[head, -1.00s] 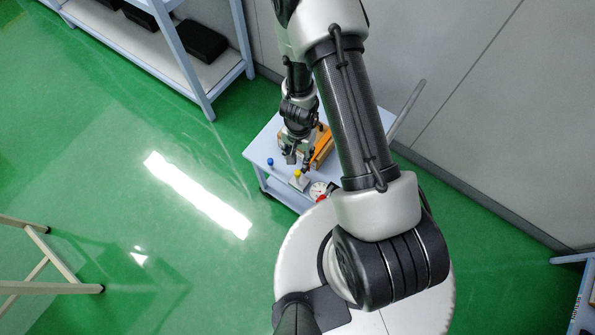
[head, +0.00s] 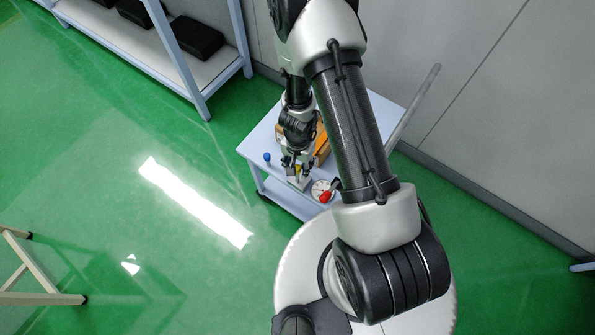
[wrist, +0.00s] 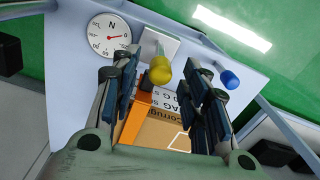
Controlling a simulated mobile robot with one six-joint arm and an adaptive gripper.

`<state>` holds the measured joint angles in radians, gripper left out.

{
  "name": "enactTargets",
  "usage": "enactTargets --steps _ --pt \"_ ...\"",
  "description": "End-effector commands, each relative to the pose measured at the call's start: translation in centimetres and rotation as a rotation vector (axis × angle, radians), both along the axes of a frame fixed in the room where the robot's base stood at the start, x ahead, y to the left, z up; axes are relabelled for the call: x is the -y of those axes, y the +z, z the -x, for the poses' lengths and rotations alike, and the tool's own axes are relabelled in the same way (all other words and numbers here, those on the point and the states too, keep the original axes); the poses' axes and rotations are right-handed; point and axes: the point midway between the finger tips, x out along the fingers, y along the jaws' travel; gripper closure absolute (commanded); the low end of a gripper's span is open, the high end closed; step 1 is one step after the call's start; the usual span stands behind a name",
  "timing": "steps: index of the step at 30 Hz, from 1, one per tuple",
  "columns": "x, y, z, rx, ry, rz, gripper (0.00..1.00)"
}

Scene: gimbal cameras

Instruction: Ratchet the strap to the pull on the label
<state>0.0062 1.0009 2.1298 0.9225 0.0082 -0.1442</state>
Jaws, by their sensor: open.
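My gripper (wrist: 162,66) is open, its two dark fingers on either side of a yellow knob (wrist: 161,72) in the wrist view. The knob tops a lever rising from a pale plate (wrist: 150,42); I cannot tell whether either finger touches it. Below it, a cardboard box (wrist: 150,130) with an orange strap (wrist: 134,118) and a printed label (wrist: 172,101) shows between the fingers. A round dial (wrist: 108,35) marked N has a red needle. In the head view my gripper (head: 291,166) hides the yellow knob; the dial (head: 318,187) is beside it.
A blue knob (wrist: 229,79) stands on the pale cart top (wrist: 70,75), right of my fingers. A red knob (head: 325,198) is near the dial in the head view. A shelf rack (head: 190,75) with black bins stands at upper left. Green floor is open left of the cart.

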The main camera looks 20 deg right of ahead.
Motion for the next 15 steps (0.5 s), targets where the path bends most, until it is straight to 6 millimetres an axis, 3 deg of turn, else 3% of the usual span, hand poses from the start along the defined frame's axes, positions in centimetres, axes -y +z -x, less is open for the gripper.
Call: enactTargets --steps 1,6,15 --pt "0.0 -1.0 0.0 0.0 -0.001 0.0 0.59" --pt "0.0 -1.9 0.0 0.0 0.001 0.0 0.59" --pt "0.0 -2.1 0.0 0.0 0.001 0.0 0.59"
